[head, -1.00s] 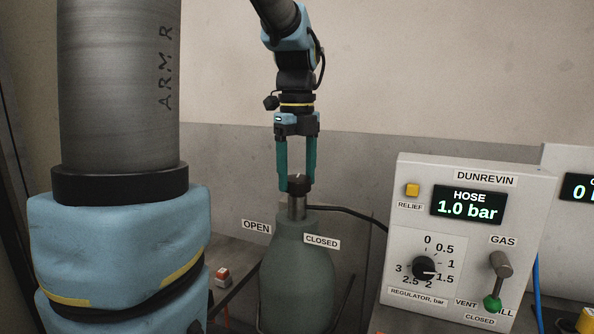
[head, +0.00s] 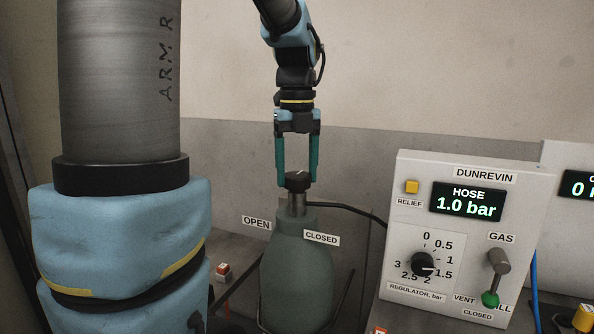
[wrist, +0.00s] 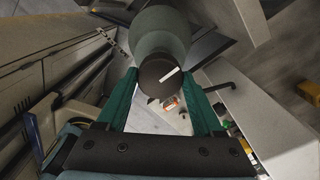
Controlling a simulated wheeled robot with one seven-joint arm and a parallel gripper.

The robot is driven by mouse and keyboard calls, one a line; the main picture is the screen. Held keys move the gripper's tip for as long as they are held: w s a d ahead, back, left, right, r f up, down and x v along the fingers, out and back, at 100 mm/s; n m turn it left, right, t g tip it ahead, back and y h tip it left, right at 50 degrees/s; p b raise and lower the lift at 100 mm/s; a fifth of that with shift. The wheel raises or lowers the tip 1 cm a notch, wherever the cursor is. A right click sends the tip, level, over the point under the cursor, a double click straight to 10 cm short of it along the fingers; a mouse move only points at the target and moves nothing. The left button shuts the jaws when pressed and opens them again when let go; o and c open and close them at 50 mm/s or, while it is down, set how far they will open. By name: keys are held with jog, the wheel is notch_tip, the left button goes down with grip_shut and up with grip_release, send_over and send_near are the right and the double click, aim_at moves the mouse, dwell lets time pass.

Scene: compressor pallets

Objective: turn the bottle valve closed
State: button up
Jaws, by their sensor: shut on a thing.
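The grey-green gas bottle (head: 296,275) stands upright, with its dark round valve knob (head: 297,181) on top of a metal neck. The knob has a white pointer line, which also shows on the knob in the wrist view (wrist: 156,84). My gripper (head: 297,182) comes straight down from above, its two teal fingers on either side of the knob, shut on it. In the wrist view, my gripper (wrist: 158,84) has the knob between its fingertips. Signs reading OPEN (head: 256,222) and CLOSED (head: 321,237) are at the bottle's left and right shoulders.
A control panel (head: 470,180) stands right of the bottle. Its hose display (head: 468,202) reads 1.0 bar, and it carries a regulator dial (head: 423,264), a gas lever (head: 498,266) and a yellow relief button (head: 411,187). A black hose (head: 345,210) runs from the bottle neck toward the panel.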

aim_at(297, 175)
jog(key=o, duration=1.4)
jog(key=shift+c, duration=0.2)
notch_tip(297, 175, up, 11)
jog(key=b, duration=0.1)
jog(key=shift+f, duration=0.1)
